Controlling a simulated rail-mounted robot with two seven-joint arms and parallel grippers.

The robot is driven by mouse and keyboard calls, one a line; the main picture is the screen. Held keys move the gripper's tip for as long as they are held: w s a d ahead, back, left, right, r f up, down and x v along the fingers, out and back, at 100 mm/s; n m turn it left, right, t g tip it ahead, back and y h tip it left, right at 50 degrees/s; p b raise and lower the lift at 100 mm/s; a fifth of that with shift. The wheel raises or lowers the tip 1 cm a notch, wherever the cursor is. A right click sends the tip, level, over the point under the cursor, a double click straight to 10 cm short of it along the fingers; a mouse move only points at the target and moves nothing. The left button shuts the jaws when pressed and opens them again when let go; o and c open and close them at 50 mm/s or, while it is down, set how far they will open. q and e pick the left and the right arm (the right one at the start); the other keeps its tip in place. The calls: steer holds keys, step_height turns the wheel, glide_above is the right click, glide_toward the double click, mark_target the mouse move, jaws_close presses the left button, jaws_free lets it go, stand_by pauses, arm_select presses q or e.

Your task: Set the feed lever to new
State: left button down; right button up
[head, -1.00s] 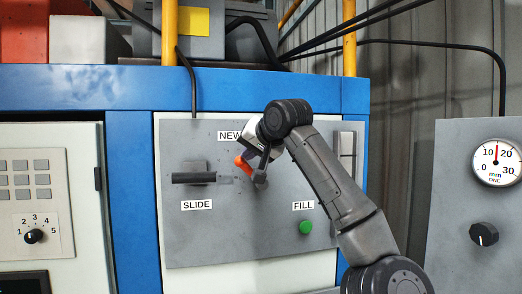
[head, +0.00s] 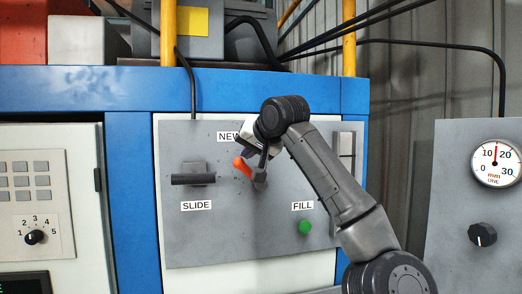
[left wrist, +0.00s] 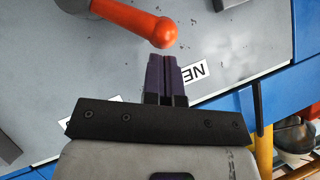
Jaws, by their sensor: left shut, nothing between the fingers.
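The feed lever (head: 242,167) has an orange handle and a dark hub on the grey panel. In the head view its rounded end points up and left from the hub, below the NEW label (head: 227,136), which is partly covered. My left gripper (left wrist: 164,58) is shut and empty. In the left wrist view its fingertips are close to the orange lever end (left wrist: 163,32); I cannot tell whether they touch. Part of the NEW label (left wrist: 192,75) shows beside the fingers. My right gripper is not in view.
The black SLIDE handle (head: 193,179) is left of the lever on the same panel. The green FILL button (head: 305,227) is at lower right. A gauge (head: 496,163) and black knob (head: 483,234) are on a separate panel at far right. The lower panel is clear.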

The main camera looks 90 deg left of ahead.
arm_select(q)
steer(key=w+a+r+v, duration=0.1)
steer(key=v, duration=1.1)
steer(key=shift+r+b, duration=0.2)
steer(key=shift+b, duration=0.15)
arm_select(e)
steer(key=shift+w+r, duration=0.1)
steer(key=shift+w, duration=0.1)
arm_select(q)
steer(key=shift+w, duration=0.1)
